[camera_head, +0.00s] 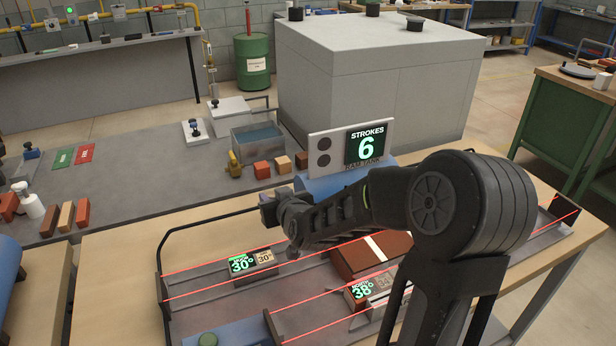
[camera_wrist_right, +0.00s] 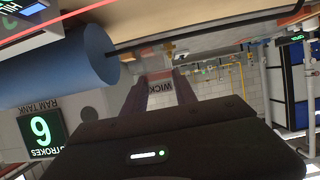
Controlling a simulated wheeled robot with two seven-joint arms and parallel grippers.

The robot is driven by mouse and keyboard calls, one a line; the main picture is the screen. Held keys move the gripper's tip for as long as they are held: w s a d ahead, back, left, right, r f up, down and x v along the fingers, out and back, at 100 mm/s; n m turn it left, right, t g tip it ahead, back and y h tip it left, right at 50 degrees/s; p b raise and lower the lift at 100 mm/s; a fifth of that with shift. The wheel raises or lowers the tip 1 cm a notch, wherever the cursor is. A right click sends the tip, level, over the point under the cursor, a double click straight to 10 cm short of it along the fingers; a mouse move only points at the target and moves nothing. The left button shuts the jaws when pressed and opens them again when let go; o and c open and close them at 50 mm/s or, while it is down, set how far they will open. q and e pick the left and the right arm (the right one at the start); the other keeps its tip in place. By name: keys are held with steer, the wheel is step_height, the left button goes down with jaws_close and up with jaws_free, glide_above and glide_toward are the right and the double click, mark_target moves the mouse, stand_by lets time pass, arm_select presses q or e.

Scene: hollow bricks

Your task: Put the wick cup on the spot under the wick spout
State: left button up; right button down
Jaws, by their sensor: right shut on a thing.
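My right gripper (camera_head: 270,208) reaches in over the workbench, above the rig's left part. In the head view I cannot make out the cup, which the gripper and arm seem to hide. I cannot make out a wick spout or the spot under it in either view. My left gripper is not in view.
A STROKES 6 display (camera_head: 363,146) stands behind my arm, by a blue cylinder (camera_wrist_right: 88,55). On the rig are a brown brick (camera_head: 352,256), a 30° readout (camera_head: 253,264), a 38° readout (camera_head: 370,290) and red light lines. A water tank (camera_head: 258,142) and small bricks stand beyond.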

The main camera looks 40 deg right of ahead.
steer(key=a+f+n+y, duration=0.3)
steer(key=a+y, duration=0.1)
steer(key=a, duration=1.8)
steer(key=shift+s+a+n+t, duration=0.2)
steer(key=shift+a+n+t, duration=0.2)
